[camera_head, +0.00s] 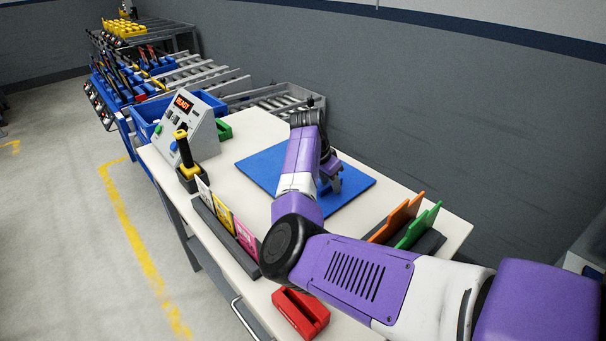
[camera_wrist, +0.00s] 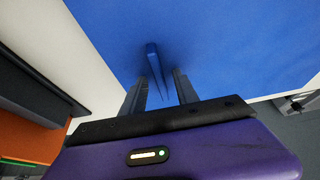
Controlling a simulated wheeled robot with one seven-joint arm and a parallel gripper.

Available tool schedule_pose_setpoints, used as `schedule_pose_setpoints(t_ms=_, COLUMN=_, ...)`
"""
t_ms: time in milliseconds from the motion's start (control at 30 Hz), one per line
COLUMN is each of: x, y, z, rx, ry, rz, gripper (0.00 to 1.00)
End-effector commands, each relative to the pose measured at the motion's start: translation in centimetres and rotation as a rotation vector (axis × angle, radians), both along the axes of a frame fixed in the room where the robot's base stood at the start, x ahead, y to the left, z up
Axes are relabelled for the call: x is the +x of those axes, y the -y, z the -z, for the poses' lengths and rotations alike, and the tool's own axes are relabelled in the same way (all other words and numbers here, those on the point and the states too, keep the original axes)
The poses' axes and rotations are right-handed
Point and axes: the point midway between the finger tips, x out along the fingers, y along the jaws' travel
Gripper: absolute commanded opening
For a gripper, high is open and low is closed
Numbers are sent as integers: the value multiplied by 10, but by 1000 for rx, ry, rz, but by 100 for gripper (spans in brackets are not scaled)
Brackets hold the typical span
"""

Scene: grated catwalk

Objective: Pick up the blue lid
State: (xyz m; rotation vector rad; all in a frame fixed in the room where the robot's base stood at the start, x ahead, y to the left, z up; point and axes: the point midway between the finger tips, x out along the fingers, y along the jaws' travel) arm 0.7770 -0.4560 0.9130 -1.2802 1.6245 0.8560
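A narrow blue piece (camera_wrist: 152,52), which looks like the blue lid seen edge-on, shows against the blue mat (camera_wrist: 230,45) in the wrist view. Its full shape cannot be told, as its colour nearly matches the mat. My gripper (camera_wrist: 161,74) is open, with one dark finger on each side of the piece and a visible gap to both. In the head view my gripper (camera_head: 331,184) points down over the right part of the blue mat (camera_head: 262,168). A little blue shows by the fingers there, mostly hidden by my arm.
A grey control box (camera_head: 196,125) and a yellow-black handled tool (camera_head: 185,150) stand left of the mat. Coloured cards (camera_head: 222,215), a red block (camera_head: 301,311) and a rack with orange and green plates (camera_head: 412,225) lie nearer. The wall is behind.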

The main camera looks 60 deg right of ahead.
Motion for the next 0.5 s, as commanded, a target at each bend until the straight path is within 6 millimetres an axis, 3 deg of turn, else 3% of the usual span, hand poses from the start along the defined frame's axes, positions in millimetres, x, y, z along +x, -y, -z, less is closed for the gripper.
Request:
schedule_pose_setpoints(t_ms=433, x=0, y=0, z=4, rx=0, ry=0, rz=0, gripper=36)
schedule_pose_setpoints(t_ms=500, x=0, y=0, z=4, rx=1, ry=0, rz=0, gripper=23)
